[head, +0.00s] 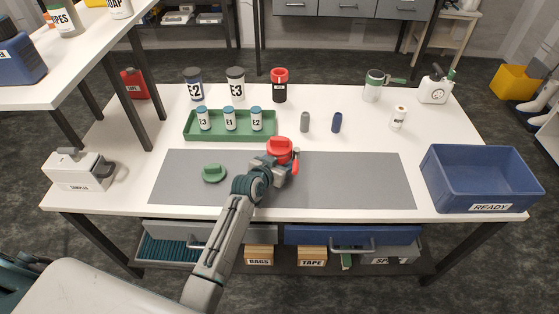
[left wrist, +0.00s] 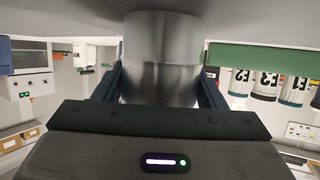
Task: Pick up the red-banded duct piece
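The red-banded duct piece (head: 279,145) stands at the mat's back edge in the head view, with a red top and a red side handle. Its grey body (left wrist: 160,60) fills the left wrist view between the fingers. My left gripper (head: 282,170) is at its near side, and the arm partly hides its lower body. The fingers (left wrist: 160,85) lie against both sides of the grey body with no gap visible, so the gripper looks shut on it. I cannot tell whether it is lifted. My right gripper is out of view.
A green tray (head: 222,138) with small vials is behind. A green cap (head: 214,173) lies on the grey mat (head: 360,180). A green-banded piece (head: 374,88) stands back right. A blue READY bin (head: 480,187) is at the right. The mat's right half is clear.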

